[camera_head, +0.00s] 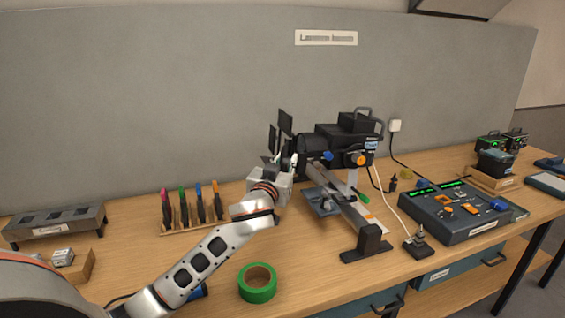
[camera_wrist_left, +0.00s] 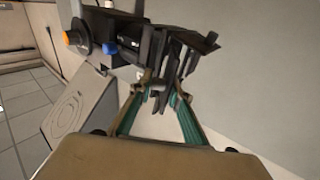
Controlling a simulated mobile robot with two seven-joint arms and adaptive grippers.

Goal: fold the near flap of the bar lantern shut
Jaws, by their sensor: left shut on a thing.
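The bar lantern (camera_head: 320,143) is a black lamp on a metal bar stand, with dark flaps (camera_head: 286,121) standing out at its left, front end. In the wrist view the lantern (camera_wrist_left: 128,30) is at the top, with its dark flaps (camera_wrist_left: 190,42) near the fingers. My left gripper (camera_head: 284,160) is at the near side of the lantern's front end. In the wrist view its teal fingers (camera_wrist_left: 162,88) are closed in on a thin dark plate, which looks like the near flap. The fingers and wrist partly hide this flap. My right gripper is not in view.
A rack of coloured-handled tools (camera_head: 193,212) stands left of my arm. A green tape roll (camera_head: 257,283) lies near the front edge. A control console (camera_head: 458,210) with faders is at the right.

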